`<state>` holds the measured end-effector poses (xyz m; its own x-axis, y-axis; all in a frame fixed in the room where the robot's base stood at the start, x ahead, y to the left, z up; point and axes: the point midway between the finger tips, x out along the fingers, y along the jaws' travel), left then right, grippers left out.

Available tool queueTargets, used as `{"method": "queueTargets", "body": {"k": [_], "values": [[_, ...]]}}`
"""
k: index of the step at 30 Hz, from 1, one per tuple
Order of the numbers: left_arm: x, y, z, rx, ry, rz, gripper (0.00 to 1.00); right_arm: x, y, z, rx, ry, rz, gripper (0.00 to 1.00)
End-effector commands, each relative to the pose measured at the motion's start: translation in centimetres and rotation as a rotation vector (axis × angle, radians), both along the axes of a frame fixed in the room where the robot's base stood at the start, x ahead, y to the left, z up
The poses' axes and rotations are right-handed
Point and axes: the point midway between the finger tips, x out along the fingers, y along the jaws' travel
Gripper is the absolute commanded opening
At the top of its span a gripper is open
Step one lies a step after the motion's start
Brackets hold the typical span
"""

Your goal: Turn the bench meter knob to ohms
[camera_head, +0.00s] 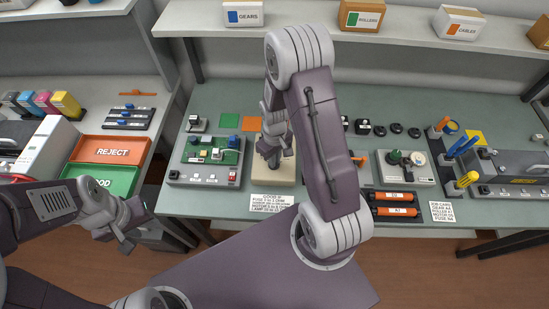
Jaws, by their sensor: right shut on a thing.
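The bench meter looks to be the beige box (262,172) in the middle of the green-grey bench. My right gripper (273,158) points down onto its top and is shut on what seems to be the meter's dark knob. The fingers and arm hide most of the knob, so its pointer and the scale marks, including ohms, cannot be read. My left gripper (131,228) hangs apart from the bench at the lower left, near the green tray, with its fingers apart and nothing between them.
A printed card (272,202) lies before the meter. A grey circuit board unit (205,177) stands to its left. Right are a panel with a green knob (405,178), orange cartridges (395,211) and a grey machine (510,188). A red REJECT tray (112,150) sits on the left side table.

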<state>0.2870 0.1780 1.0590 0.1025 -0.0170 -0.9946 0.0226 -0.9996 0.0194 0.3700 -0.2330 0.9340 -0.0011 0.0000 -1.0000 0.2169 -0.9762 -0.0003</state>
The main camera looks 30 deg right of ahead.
Motion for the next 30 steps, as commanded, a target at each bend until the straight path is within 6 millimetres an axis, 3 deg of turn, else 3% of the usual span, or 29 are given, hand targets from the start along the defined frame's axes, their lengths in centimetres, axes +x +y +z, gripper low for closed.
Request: {"method": "queueTargets", "body": {"k": [30], "values": [[0.00,0.00,1.18,0.000,0.000,0.000,0.36,0.12,0.38,0.13,-0.001,0.000,-0.965,0.00]]}}
